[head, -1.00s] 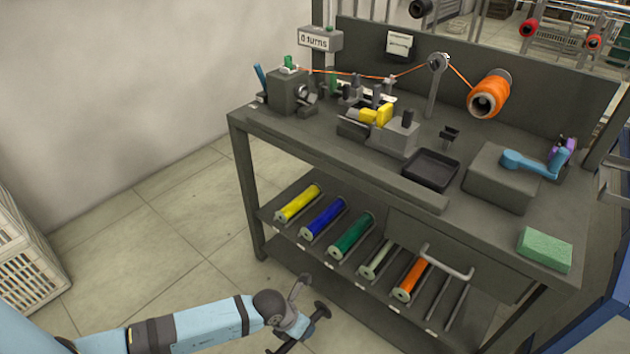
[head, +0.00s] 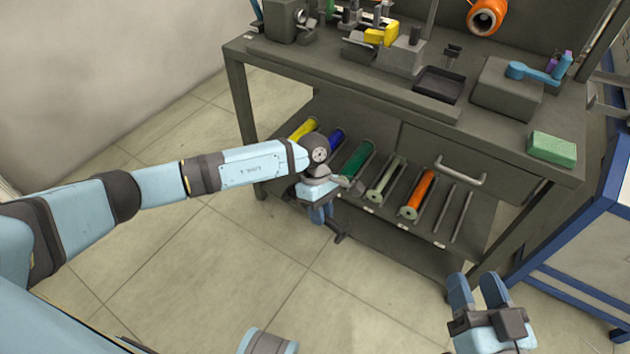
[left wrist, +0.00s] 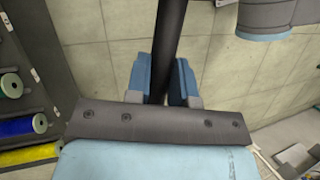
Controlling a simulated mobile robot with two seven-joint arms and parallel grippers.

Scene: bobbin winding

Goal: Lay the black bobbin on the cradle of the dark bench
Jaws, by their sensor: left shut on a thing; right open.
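My left gripper (head: 322,214) is in front of the lower shelf of the dark bench (head: 370,88). It is shut on a black, rod-like piece, which I take for the black bobbin (left wrist: 168,50). In the left wrist view the piece runs between the two blue fingers (left wrist: 162,82). In the head view the hand hides most of it. My right gripper (head: 480,291) is open and empty at the lower right, its fingers apart. A small dark two-pronged holder (head: 452,56) stands on the bench top; I cannot tell whether it is the cradle.
The lower shelf holds yellow (head: 303,130), blue (head: 336,140), green (head: 356,161), pale (head: 388,176) and orange (head: 419,192) bobbins, with empty rails (head: 462,208) at right. A tray (head: 440,84), drawer handle (head: 460,176) and green block (head: 552,149) are nearby. A blue-framed unit stands right.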

